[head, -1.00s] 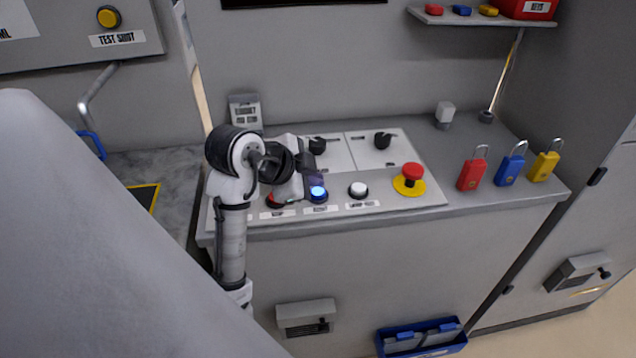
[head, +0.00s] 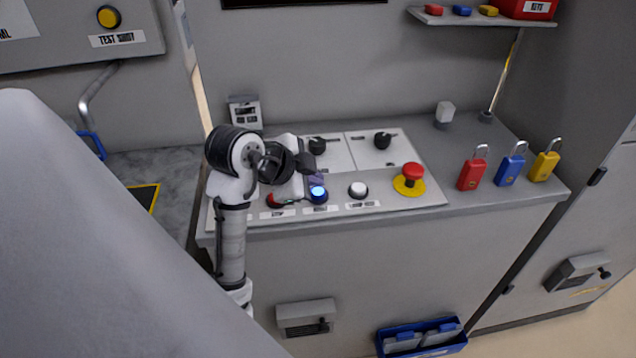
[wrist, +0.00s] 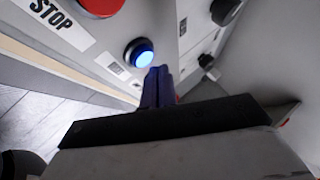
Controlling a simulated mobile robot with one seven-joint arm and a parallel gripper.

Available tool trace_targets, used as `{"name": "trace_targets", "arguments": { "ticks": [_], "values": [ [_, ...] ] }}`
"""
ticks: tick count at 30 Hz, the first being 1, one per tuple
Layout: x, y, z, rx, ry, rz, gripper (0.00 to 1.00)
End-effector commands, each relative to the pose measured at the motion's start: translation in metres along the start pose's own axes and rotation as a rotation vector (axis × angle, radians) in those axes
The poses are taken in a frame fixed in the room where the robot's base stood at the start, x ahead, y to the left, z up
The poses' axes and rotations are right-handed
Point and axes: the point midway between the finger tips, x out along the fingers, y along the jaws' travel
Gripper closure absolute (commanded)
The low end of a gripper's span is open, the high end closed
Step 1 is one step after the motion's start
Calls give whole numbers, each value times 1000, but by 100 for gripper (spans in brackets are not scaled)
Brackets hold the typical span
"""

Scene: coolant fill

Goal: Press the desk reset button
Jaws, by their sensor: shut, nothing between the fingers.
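A blue-lit button (head: 318,194) in a dark ring is on the front strip of the desk panel; I take it as the reset button, but its label is too small to read. It also shows in the wrist view (wrist: 142,57). My gripper (head: 316,179) is shut and empty, low over the panel just behind the blue button. In the wrist view its dark blue fingers (wrist: 157,86) end close beside the button's rim. I cannot tell whether they touch it. The button's lit face is uncovered.
A red button (head: 273,201) with a STOP label is left of the blue one, partly hidden by my arm. A white button (head: 358,190) and a red mushroom button (head: 411,175) are to the right. Black knobs (head: 383,140) stand behind. Padlocks (head: 473,173) stand at the right.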

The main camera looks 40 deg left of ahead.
Motion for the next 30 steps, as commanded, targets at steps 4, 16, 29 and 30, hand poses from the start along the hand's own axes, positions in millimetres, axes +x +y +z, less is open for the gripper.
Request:
{"name": "trace_targets", "arguments": {
  "ticks": [4,16,29,30],
  "values": [
    [0,0,0,0,0,0,100],
    [5,3,3,0,1,0,100],
    [6,4,4,0,0,0,100],
    [6,4,4,0,0,0,100]
  ]
}}
